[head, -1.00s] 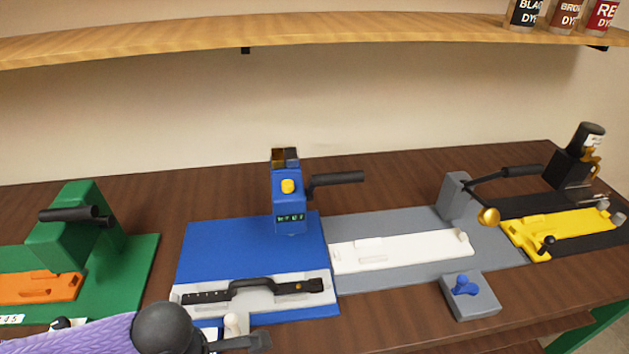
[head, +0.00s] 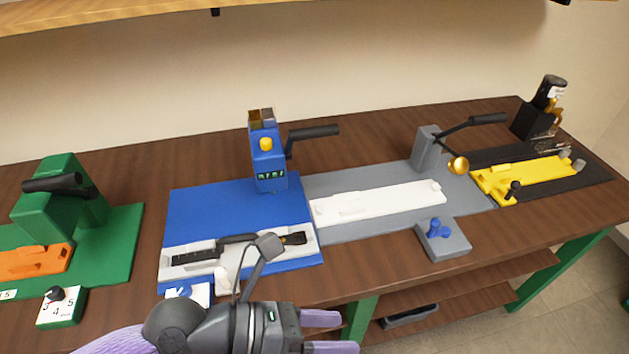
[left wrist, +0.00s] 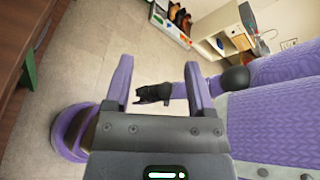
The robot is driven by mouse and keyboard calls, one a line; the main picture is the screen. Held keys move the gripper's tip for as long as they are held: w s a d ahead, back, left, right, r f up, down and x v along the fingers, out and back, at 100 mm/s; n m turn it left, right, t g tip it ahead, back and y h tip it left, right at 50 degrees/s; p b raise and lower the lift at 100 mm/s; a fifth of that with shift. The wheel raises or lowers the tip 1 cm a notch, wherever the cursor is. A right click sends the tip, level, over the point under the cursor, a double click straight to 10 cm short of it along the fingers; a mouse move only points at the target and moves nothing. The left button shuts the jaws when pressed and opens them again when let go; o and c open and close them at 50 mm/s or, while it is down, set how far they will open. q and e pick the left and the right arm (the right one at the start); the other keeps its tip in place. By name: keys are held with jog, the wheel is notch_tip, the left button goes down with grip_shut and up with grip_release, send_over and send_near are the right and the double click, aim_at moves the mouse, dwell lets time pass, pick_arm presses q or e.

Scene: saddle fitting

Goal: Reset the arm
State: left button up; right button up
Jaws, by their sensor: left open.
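My left gripper (head: 332,333) is low in the head view, in front of the bench edge, with its two purple fingers apart and pointing right. In the left wrist view its fingers (left wrist: 158,82) are spread with nothing between them, above the floor. A purple arm with a dark end (left wrist: 152,93), apparently my right arm, shows beyond the fingers; its jaws cannot be made out.
The wooden bench (head: 340,270) carries a green press (head: 50,215), a blue press (head: 268,165) with a black lever, a grey station (head: 428,150) with a white bar (head: 380,203), and a yellow fixture (head: 530,177). A dial box (head: 62,306) sits at the left front. Open floor lies below.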

pick_arm(q)
jog(key=w+a+r+n+t, duration=0.3)
jog(key=w+r+n+t, duration=0.6)
jog(key=n+t, duration=0.6)
jog(key=w+a+f+n+t+y, duration=0.1)
jog(key=w+a+n+t+y, duration=0.15)
jog(key=a+n+y, duration=0.85)
notch_tip(320, 180, down, 10)
jog(key=s+a+n+g+y, duration=0.25)
jog(key=n+g+y, duration=0.3)
jog(key=n, duration=0.75)
jog(key=s+f+n+g+h, duration=0.2)
jog(key=s+f+n+g, duration=0.3)
jog(key=s+f+g, duration=0.65)
jog(key=s+f+b, duration=0.3)
jog(key=f, duration=0.9)
jog(key=s+f+b, duration=0.2)
jog(key=f, duration=0.9)
jog(key=s+a+f+m+g+b, duration=0.1)
jog(key=s+a+f+b, duration=0.2)
jog(key=s+f, duration=0.9)
jog(key=shift+s, duration=0.2)
